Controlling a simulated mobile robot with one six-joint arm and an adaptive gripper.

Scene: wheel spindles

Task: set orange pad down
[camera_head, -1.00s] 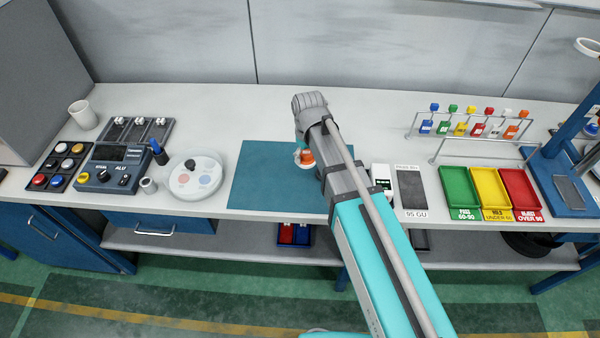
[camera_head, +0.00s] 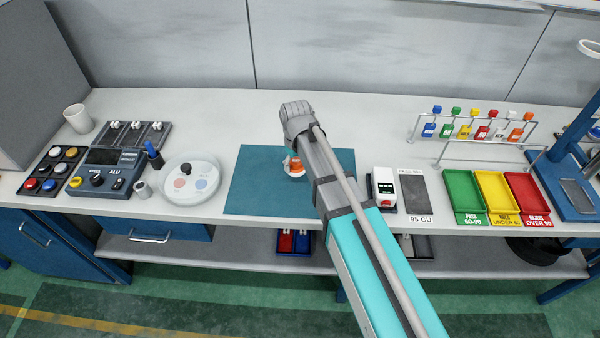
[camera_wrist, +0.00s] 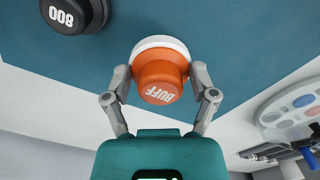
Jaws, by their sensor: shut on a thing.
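An orange pad (camera_wrist: 162,78) marked BUFF, with a white disc at its far end, sits between the two fingers of my gripper (camera_wrist: 160,86) in the wrist view. The fingers are shut on its sides. The orange pad also shows in the head view (camera_head: 296,168), over the teal mat (camera_head: 255,185), partly covered by my wrist. I cannot tell whether its white disc touches the mat. A black pad (camera_wrist: 72,14) marked 800 is beside it on the mat in the wrist view; my arm appears to hide it in the head view.
A round white dish (camera_head: 207,185) with coloured spots lies left of the mat. A small white device (camera_head: 384,187) and a grey plate (camera_head: 412,185) lie right of it. Green (camera_head: 462,193), yellow and red trays stand farther right. The mat's left part is clear.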

